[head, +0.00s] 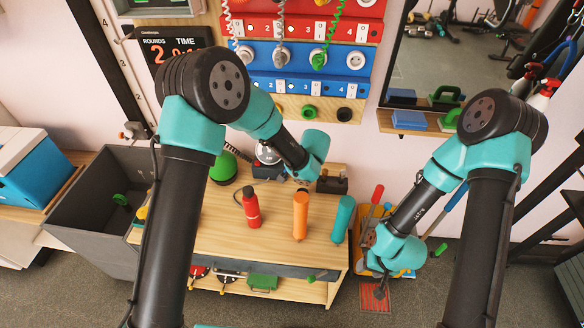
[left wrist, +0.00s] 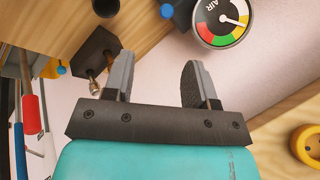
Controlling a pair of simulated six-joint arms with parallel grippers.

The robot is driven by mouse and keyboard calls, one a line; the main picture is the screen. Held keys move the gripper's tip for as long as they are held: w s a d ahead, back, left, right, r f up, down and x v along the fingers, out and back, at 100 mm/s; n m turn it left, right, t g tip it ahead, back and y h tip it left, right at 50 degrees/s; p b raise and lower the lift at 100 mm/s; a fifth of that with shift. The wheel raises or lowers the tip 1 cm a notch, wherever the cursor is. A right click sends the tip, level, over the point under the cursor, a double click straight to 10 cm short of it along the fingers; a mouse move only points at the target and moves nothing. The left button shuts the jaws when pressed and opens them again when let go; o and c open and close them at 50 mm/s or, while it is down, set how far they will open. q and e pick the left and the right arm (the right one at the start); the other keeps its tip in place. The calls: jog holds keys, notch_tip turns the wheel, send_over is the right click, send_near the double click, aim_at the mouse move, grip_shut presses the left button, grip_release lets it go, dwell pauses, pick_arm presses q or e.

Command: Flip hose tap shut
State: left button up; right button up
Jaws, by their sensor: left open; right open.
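I cannot tell for sure which part is the hose tap. In the left wrist view a dark block (left wrist: 97,52) carries small brass fittings (left wrist: 94,86) at its lower end, left of my left gripper. A blue knob-like part (left wrist: 166,11) shows at the top, beside a round AIR gauge (left wrist: 222,20). My left gripper (left wrist: 160,82) is open, with nothing between its fingers. In the head view its wrist hides the fingers at the bench's back edge, near the dark block (head: 333,184). My right gripper (head: 381,284) is open and low, right of the bench.
The wooden bench (head: 215,245) bears a red bottle (head: 251,207), an orange cylinder (head: 300,215) and a teal cylinder (head: 342,220). A grey bin (head: 75,205) stands left. A yellow ring (left wrist: 307,145) shows at right in the left wrist view. Coiled cords hang from wall panels.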

pick_arm(q)
jog(key=s+d+f+n+g+h, duration=0.1)
jog(key=s+f+n+g+h, duration=0.3)
jog(key=n, duration=0.4)
jog(key=a+r+n+t, duration=0.1)
jog(key=a+n+t, duration=0.2)
jog(key=n, duration=0.6)
jog(key=w+a+r+n+t, duration=0.1)
jog(key=a+n+t, duration=0.2)
jog(key=n, duration=0.7)
jog(key=shift+w+r+t+y, duration=0.15)
jog(key=shift+r+t+y, duration=0.2)
jog(key=shift+t, duration=0.25)
jog(key=x, duration=1.7)
jog(key=shift+w+d+f, duration=0.1)
